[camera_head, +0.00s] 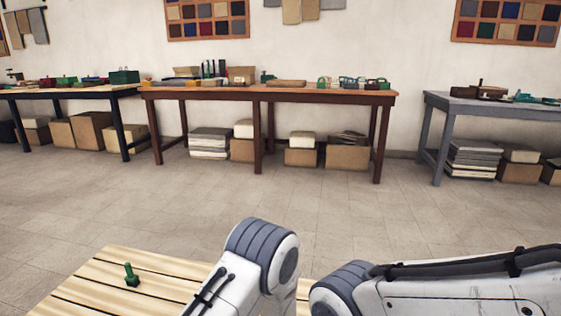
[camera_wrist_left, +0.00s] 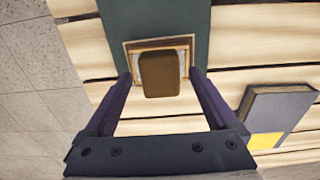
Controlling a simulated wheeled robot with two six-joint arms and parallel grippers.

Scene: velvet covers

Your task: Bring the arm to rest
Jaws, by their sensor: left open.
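My left gripper (camera_wrist_left: 160,77) shows in the left wrist view with its two dark purple fingers spread apart. A brown block with rounded corners (camera_wrist_left: 160,76) shows between the fingertips, with gaps on both sides. It sits on or in a light, wood-edged square frame (camera_wrist_left: 130,47) against a dark green panel (camera_wrist_left: 230,30). Slatted pale wood (camera_wrist_left: 150,126) lies beneath. In the head view, white and grey links of my own arm cover the lower right, and neither gripper shows there.
A small green knobbed piece (camera_head: 131,275) stands on the slatted wooden table (camera_head: 165,268). Open tiled floor (camera_head: 250,195) reaches to a long brown table (camera_head: 290,92) along the wall.

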